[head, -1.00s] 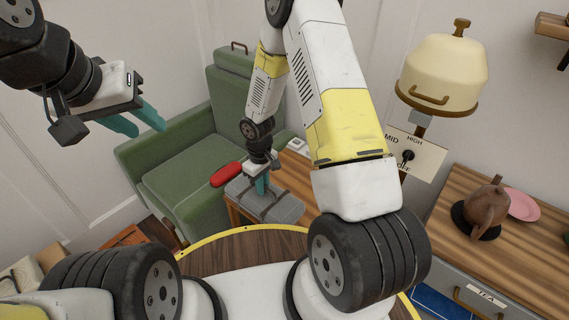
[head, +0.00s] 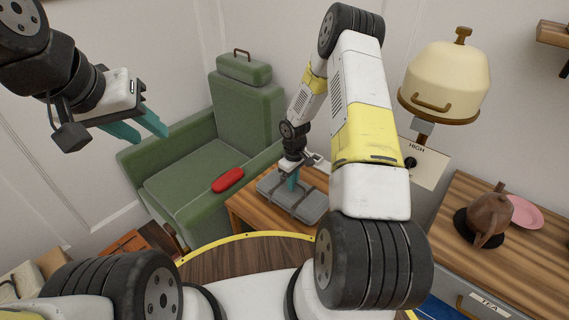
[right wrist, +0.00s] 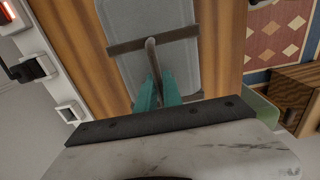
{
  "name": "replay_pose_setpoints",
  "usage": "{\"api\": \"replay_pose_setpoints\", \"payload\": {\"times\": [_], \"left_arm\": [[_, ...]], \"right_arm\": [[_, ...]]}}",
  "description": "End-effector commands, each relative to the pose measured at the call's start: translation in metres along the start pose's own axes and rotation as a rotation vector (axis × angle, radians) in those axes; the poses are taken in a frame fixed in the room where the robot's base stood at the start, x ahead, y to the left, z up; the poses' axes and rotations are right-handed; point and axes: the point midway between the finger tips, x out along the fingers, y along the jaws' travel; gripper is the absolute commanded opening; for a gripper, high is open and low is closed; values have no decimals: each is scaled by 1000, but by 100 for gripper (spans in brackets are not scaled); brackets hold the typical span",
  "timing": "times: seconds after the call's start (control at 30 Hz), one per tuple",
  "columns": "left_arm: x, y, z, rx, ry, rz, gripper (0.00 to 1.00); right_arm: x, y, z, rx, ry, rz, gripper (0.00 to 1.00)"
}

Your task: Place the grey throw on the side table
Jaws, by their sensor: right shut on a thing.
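The grey throw (head: 310,209) is a flat folded bundle with darker straps and a handle. It is over the top of the wooden side table (head: 243,207), beside the green armchair; I cannot tell if it touches the wood. My right gripper (head: 292,184) points down and is shut on the throw's handle. In the right wrist view the throw (right wrist: 128,72) lies ahead of the teal fingers (right wrist: 157,88), with wood on both sides. My left gripper (head: 143,128) is open and empty, high at the left.
A red object (head: 228,180) lies on the green armchair (head: 190,175), and a green case (head: 243,69) sits on its back. A cream dome (head: 447,75) stands behind.

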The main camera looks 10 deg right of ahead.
Motion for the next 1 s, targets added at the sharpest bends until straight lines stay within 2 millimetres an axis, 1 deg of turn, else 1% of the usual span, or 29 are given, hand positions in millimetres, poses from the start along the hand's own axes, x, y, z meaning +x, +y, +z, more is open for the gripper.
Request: {"api": "replay_pose_setpoints", "payload": {"times": [0.37,0.4,0.47,0.5,0.83,0.93,1.0], "left_arm": [[0,0,0,0,0,0,36],[0,0,0,0,0,0,36],[0,0,0,0,0,0,36],[0,0,0,0,0,0,36],[0,0,0,0,0,0,36],[0,0,0,0,0,0,36],[0,0,0,0,0,0,36]], "right_arm": [[4,0,0,1,0,2,0],[4,0,0,1,0,1,18],[4,0,0,1,0,1,30],[4,0,0,1,0,1,32],[1,0,0,2,1,1,32],[-8,1,0,3,2,2,32],[-20,1,0,4,2,3,32]]}}
